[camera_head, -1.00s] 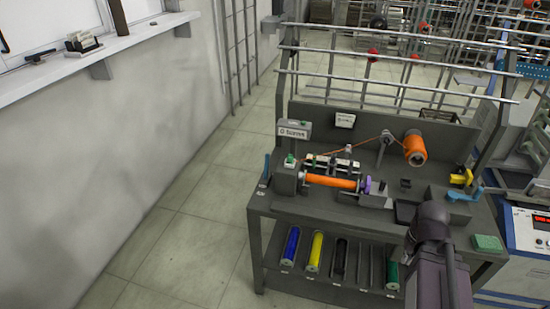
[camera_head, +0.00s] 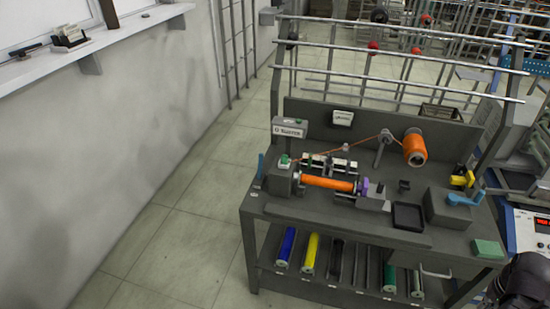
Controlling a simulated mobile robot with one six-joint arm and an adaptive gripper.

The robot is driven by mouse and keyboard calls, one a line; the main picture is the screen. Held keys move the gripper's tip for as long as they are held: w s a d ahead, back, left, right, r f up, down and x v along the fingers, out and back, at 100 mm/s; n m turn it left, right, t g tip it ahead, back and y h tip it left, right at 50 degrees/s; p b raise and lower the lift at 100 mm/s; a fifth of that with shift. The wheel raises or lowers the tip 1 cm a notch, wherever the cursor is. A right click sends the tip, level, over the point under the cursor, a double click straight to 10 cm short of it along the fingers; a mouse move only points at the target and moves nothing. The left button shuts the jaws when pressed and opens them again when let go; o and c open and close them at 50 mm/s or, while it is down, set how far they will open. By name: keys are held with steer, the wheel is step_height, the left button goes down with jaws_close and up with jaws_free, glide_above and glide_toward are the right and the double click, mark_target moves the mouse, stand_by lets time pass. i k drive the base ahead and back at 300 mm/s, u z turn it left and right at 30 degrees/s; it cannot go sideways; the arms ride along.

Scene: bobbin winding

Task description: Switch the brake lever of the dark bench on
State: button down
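The dark bench (camera_head: 455,240) stands right of the picture's middle. A small blue upright lever (camera_head: 261,166) is at its left end, with a small white label (camera_head: 256,191) near its foot. A second blue handle (camera_head: 465,198) sits on a dark block at the bench's right end. I cannot tell for sure which one is the brake lever, or its on/off position. An orange bobbin (camera_head: 328,183) lies horizontally in the winder, with orange thread running to an orange spool (camera_head: 414,150). Only a dark part of my arm shows at the bottom right corner; my gripper is out of view.
A display sign (camera_head: 289,129) stands at the bench's back left. Coloured bobbins lie on the lower shelf. Floor left of the bench is clear.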

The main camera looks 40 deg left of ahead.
mark_target(260, 160)
steer(key=z, duration=0.35)
steer(key=k, duration=1.3)
steer(key=u, duration=1.25)
steer(key=i, duration=0.95)
